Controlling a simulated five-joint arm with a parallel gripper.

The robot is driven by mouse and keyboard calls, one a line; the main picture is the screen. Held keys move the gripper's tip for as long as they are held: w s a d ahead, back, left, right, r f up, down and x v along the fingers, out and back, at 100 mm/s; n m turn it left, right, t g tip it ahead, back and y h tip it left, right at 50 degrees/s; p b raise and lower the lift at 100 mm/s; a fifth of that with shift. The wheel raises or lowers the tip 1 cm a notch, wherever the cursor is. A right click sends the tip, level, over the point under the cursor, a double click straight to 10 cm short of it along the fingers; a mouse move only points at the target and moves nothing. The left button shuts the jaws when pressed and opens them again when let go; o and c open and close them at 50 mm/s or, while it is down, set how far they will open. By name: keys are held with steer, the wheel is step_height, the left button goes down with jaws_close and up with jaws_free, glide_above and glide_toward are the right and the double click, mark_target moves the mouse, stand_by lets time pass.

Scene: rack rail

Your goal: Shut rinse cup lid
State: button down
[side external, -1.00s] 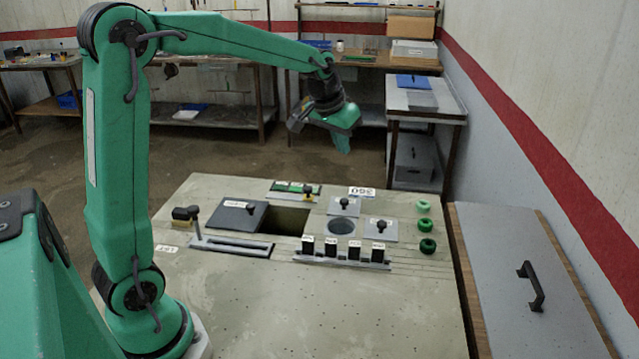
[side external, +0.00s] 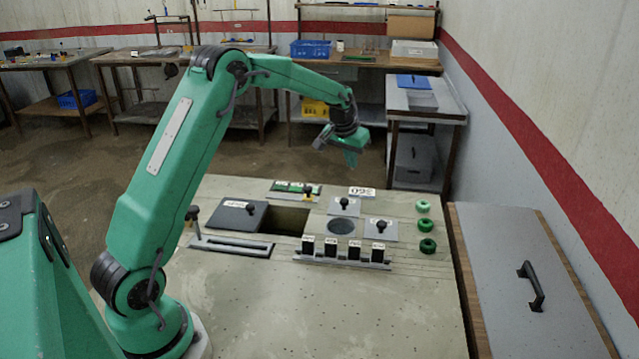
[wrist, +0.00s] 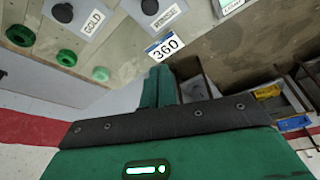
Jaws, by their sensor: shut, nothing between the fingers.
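A small grey plate with a black knob (side external: 345,207) lies behind a round opening (side external: 341,226) in the bench top; the opening is uncovered. In the wrist view this plate (wrist: 172,5) has a label that seems to read rinse, though it is small. A second knobbed plate (side external: 380,230) lies right of the opening; in the wrist view its label (wrist: 93,22) reads GOLD. My gripper (side external: 351,162) is shut and empty, in the air above and beyond the bench's back edge. Its fingers (wrist: 159,88) point toward the 360 label, touching nothing.
A row of dark labelled blocks (side external: 343,250) stands in front of the opening. A dark lid (side external: 240,215) lies beside a rectangular opening (side external: 290,221) at left. Green rings (side external: 427,227) line the right. The bench front (side external: 330,310) is clear.

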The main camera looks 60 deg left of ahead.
steer(key=shift+f, duration=0.1)
glide_above(351, 203)
steer(key=w, duration=0.2)
steer(key=f, duration=0.9)
steer(key=shift+a+f, duration=0.1)
steer(key=shift+a, duration=0.2)
steer(key=shift+s+d+f, duration=0.1)
steer(key=shift+s+d, duration=0.1)
steer(key=shift+s, duration=0.4)
steer(key=shift+s+d+f, duration=0.1)
steer(key=shift+s+d, duration=0.1)
steer(key=shift+s, duration=0.45)
steer(key=shift+s+d+f, duration=0.1)
steer(key=shift+s+d, duration=0.1)
steer(key=shift+s, duration=0.4)
steer(key=s+d, duration=0.6)
steer(key=shift+s+d, duration=0.35)
steer(key=shift+s, duration=0.05)
steer(key=shift+f, duration=0.1)
steer(key=shift+w, duration=0.15)
